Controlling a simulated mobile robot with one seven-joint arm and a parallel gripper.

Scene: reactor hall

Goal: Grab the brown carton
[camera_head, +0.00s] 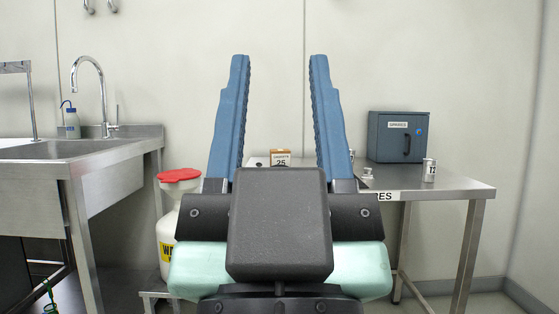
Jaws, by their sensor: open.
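The brown carton (280,157) is small, with a white label reading 25. It stands at the back of the steel table (440,184), and its lower part is hidden behind my gripper. My gripper (279,62) is in the middle of the view, with two blue fingers spread wide apart and nothing between them. The carton shows in the gap between the fingers, beyond the dark gripper body. I cannot tell the exact distance to it.
On the table, a grey-blue cabinet (398,137) and a white can (429,170) stand to the right, with a small metal item (367,173) near the right finger. A steel sink (75,150) and a red-lidded white container (170,225) are on the left.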

